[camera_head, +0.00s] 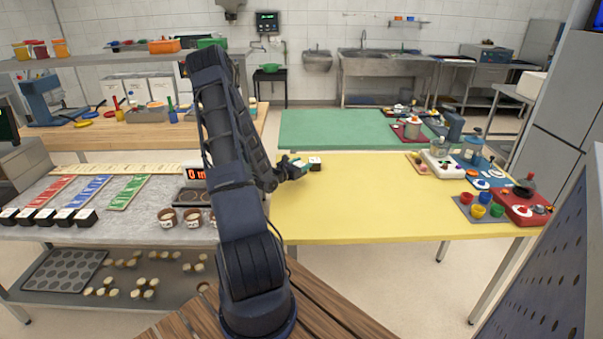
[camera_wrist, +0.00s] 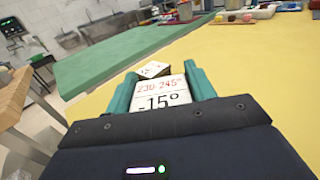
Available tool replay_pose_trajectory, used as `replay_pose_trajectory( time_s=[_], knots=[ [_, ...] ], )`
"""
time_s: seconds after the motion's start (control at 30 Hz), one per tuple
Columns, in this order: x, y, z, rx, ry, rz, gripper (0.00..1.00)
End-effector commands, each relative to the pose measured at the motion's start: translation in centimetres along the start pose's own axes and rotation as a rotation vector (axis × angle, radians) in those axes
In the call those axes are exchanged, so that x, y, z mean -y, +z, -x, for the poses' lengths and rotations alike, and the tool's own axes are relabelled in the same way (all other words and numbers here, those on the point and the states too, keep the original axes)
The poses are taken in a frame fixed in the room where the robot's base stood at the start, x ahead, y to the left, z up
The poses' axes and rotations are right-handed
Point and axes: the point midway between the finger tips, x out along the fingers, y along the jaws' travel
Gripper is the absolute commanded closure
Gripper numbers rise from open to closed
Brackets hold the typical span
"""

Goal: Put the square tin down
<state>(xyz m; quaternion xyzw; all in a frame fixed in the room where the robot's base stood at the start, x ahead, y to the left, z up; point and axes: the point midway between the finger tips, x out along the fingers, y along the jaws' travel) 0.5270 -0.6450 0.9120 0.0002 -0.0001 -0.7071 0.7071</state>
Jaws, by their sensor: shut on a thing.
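My gripper (camera_wrist: 161,92) is shut on the square tin (camera_wrist: 162,97), whose white label reads "230-245°" in red and "-15°" in black. Its teal fingers lie along both sides of the tin. In the head view my gripper (camera_head: 299,164) is low at the left end of the yellow tabletop (camera_head: 370,205). I cannot tell whether the held tin touches the tabletop. Another small white-topped block (camera_wrist: 152,70) lies just beyond the held tin; it also shows in the head view (camera_head: 315,163), dark-sided.
A green tabletop (camera_head: 340,130) lies behind the yellow one. Coloured cups (camera_head: 480,207), a red board (camera_head: 520,208) and other ware fill the yellow top's right end; its middle is clear. A grey bench with several black tins (camera_head: 60,217) and a scale (camera_head: 193,196) stands left.

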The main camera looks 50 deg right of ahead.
Motion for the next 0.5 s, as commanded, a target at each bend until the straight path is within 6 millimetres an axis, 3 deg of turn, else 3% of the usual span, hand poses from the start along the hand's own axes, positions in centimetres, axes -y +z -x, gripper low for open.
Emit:
replay_pose_trajectory(
  time_s=[0.17, 0.5],
  knots=[
    [0.0, -0.8, 0.0, 0.0, 0.0, 0.001, 0.74],
    [0.0, -4.1, 0.0, -0.001, 0.0, 0.001, 0.74]
  ],
)
